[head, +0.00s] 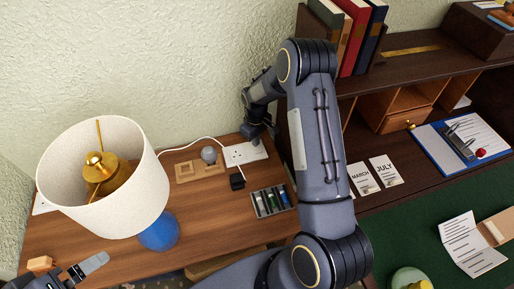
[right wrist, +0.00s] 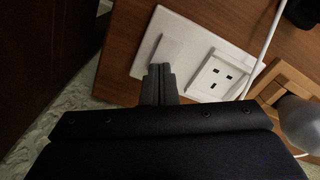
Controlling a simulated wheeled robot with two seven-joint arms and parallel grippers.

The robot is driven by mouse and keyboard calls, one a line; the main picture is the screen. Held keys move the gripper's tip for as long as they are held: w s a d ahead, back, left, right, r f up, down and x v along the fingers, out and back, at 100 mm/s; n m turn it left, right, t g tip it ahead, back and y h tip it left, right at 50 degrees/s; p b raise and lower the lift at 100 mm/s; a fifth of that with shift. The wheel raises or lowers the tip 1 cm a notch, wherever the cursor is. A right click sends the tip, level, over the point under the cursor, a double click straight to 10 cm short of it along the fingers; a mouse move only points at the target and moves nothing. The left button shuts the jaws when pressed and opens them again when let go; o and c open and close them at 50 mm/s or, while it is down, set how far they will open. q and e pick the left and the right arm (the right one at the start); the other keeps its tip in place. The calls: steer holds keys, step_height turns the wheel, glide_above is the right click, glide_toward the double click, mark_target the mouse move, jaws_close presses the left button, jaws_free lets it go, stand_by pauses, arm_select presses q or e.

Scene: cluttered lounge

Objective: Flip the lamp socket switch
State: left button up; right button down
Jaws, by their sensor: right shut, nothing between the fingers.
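The white socket panel (head: 238,158) lies at the back edge of the wooden table, with a white cord running to it. In the right wrist view, the panel (right wrist: 193,24) shows a three-hole outlet (right wrist: 217,79) and a flat square switch (right wrist: 171,52) beside it. My right gripper (right wrist: 160,72) is shut and empty, its fingertips at the lower edge of the switch; I cannot tell whether they touch it. In the head view the right gripper (head: 259,132) is over the panel's far side. The lamp (head: 105,180) has a white shade and blue base. My left gripper (head: 85,270) is partly visible at the lower left.
A wooden holder with a grey bulb (head: 209,154), a small black block (head: 237,181) and a battery tray (head: 259,204) are near the panel. A shelf with books (head: 355,35) stands right of my right arm. Bare table (head: 205,215) lies in front.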

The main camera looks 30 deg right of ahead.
steer(key=shift+r+p, duration=1.7)
steer(key=shift+r, duration=1.7)
step_height(320, 180, up, 9)
steer(key=m+t, duration=0.1)
glide_above(258, 152)
steer(key=s+a+r+m+t+y, duration=0.2)
steer(key=s+a+r, duration=0.1)
steer(key=s+r, duration=0.7)
steer(key=s+a+r+m+t+y, duration=0.1)
steer(key=s+a, duration=0.3)
steer(key=s, duration=0.4)
steer(key=s+a+r+m+t, duration=0.1)
steer(key=s+a+r, duration=0.2)
steer(key=s, duration=0.5)
steer(key=shift+a+t+y, duration=0.3)
steer(key=shift+a+y, duration=0.05)
steer(key=shift+y, duration=0.05)
